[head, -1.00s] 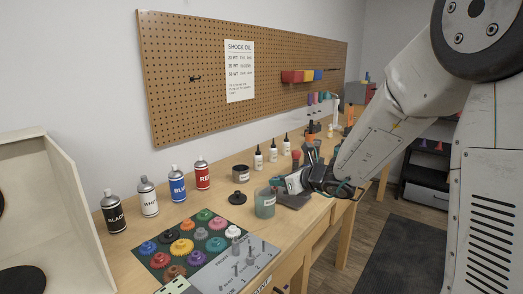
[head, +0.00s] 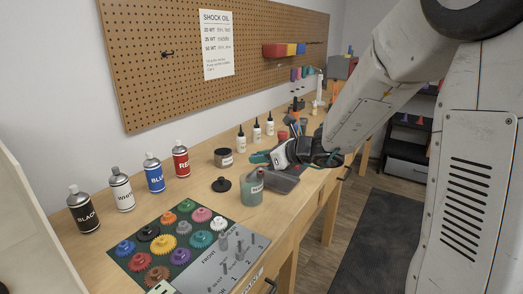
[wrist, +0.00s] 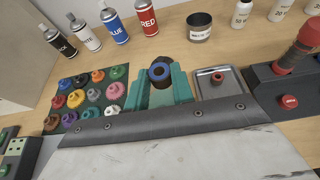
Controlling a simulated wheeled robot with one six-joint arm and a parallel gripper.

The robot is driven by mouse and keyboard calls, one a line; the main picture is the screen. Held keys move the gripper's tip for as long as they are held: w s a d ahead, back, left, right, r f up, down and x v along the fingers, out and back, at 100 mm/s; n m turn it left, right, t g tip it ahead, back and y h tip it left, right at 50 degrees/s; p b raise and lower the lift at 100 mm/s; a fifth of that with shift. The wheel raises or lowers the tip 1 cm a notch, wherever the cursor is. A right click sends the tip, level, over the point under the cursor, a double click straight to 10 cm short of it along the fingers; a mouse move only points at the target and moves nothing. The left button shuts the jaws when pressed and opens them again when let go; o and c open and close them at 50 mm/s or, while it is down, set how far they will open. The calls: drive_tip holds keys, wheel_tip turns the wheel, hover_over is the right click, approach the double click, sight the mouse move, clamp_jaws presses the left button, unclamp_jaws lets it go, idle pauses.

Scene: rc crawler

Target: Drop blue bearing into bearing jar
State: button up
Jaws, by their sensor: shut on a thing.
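My gripper (wrist: 160,84), with teal fingers, is shut on the blue bearing (wrist: 161,73), a blue ring with a dark centre. In the head view my gripper (head: 262,158) is raised above the bench, behind the bearing jar and to its right; the bearing cannot be made out there. The bearing jar (head: 251,190) is a greenish translucent pot with a label, standing upright on the bench. I cannot make it out in the wrist view, where my fingers cover that area. A black lid (head: 221,184) lies left of the jar.
A metal tray (head: 284,181) sits right of the jar; a red bearing (wrist: 217,77) lies in it. A grey tin (head: 223,157) stands behind the lid. The gear mat (head: 120,262) is in front and left. Several spray cans and white bottles line the back.

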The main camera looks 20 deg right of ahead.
drive_tip(key=shift+f, duration=0.1)
drive_tip(key=o, duration=1.1)
drive_tip(key=shift+c, duration=0.2)
drive_tip(key=shift+d, duration=0.1)
drive_tip(key=v, duration=0.7)
drive_tip(key=shift+s, duration=0.35)
drive_tip(key=shift+d, duration=0.15)
